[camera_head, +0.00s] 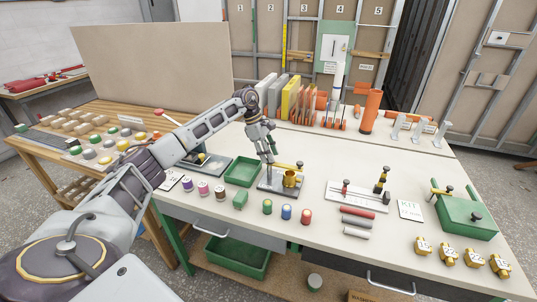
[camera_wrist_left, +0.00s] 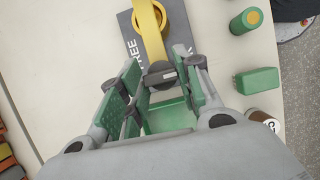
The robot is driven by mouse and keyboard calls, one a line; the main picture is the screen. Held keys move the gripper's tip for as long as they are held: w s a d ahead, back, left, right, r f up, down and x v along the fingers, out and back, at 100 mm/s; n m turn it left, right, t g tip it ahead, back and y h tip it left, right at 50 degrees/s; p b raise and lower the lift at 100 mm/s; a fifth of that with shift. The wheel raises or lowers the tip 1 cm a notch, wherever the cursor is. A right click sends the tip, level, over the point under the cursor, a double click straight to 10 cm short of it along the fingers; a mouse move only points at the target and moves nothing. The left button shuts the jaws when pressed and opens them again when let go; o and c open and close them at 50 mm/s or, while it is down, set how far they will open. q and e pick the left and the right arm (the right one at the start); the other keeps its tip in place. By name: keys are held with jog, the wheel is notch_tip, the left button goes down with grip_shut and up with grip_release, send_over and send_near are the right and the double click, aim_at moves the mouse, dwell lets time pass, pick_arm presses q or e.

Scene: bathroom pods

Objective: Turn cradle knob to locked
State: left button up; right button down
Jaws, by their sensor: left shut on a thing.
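In the left wrist view a yellow bar (camera_wrist_left: 152,42) runs from a ring to a dark round knob (camera_wrist_left: 160,72). Lettering on the plate (camera_wrist_left: 137,48) reads FREE left of the bar; lettering to its right is partly covered. My left gripper (camera_head: 271,161) reaches down at the cradle's left end. In the wrist view its fingers (camera_wrist_left: 158,82) are shut on the knob, hiding its sides. My right gripper is not in view.
A green tray (camera_head: 243,171) lies left of the cradle. A green block (camera_head: 240,200) and several coloured cylinders (camera_head: 287,212) stand along its front. A tool plate (camera_head: 356,198) lies to the right, with upright boards and an orange tube (camera_head: 371,111) behind.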

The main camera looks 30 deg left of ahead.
pick_arm(q)
jog(key=o, duration=1)
jog(key=shift+r, duration=0.1)
jog(key=shift+v, duration=5.95)
